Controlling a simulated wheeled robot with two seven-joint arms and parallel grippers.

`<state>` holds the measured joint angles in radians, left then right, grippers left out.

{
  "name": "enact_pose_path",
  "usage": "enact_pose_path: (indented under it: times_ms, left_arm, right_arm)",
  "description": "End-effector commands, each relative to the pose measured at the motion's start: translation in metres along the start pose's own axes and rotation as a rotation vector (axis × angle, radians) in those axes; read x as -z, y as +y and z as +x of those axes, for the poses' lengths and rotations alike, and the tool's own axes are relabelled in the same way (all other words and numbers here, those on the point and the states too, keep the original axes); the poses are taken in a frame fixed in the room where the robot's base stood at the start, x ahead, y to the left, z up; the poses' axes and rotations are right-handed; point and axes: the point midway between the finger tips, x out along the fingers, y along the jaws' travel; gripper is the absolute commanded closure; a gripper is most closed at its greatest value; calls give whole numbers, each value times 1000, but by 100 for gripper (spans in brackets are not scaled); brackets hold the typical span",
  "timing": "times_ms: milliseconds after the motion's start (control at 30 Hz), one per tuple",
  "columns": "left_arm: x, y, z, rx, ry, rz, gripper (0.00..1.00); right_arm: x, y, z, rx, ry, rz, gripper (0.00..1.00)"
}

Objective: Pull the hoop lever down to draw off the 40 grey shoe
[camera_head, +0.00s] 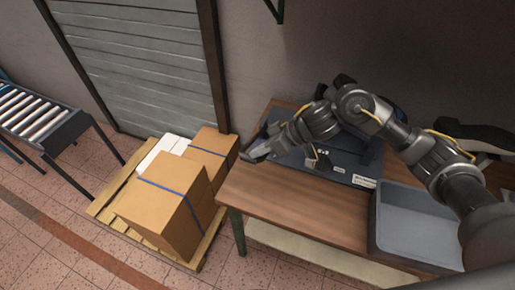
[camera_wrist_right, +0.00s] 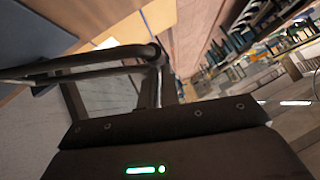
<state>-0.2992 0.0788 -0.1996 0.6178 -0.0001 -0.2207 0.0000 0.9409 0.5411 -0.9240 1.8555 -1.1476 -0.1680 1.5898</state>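My right arm reaches in from the right across the wooden table in the head view. Its gripper (camera_head: 262,150) is over the left end of a dark blue-grey machine base (camera_head: 345,165). Whether its fingers are open or shut is too small to tell. In the right wrist view, a dark bent bar (camera_wrist_right: 105,58), seemingly the hoop lever, crosses close in front of the gripper body. Whether the fingers hold it I cannot tell. A dark shape (camera_head: 345,80) shows behind my arm and may be a shoe; no grey shoe is clearly visible. My left gripper is out of view.
A grey bin (camera_head: 415,205) stands on the table's (camera_head: 285,205) right part. A dark shoe-like thing (camera_head: 478,133) is at the far right. Left of the table, cardboard boxes (camera_head: 165,215) sit on a pallet (camera_head: 105,205). A roller conveyor (camera_head: 30,110) stands far left.

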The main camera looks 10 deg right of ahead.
Motion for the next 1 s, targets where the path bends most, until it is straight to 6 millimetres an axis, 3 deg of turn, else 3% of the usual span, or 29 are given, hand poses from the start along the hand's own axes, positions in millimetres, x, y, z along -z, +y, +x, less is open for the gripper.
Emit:
enact_pose_path:
  times_ms: [67, 400, 467, 733, 1000]
  left_arm:
    - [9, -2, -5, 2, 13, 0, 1]
    - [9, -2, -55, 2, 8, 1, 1]
    - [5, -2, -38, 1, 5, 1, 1]
    - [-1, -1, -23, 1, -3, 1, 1]
    - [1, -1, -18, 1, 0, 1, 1]
  right_arm:
    - [-7, -4, 2, 10, -25, 4, 100]
    - [32, -9, -34, 5, -5, -1, 100]
    - [25, -6, -43, 2, -3, -7, 100]
    - [27, -9, -99, -1, -1, -5, 100]
    - [28, -12, -125, 1, -1, -3, 100]
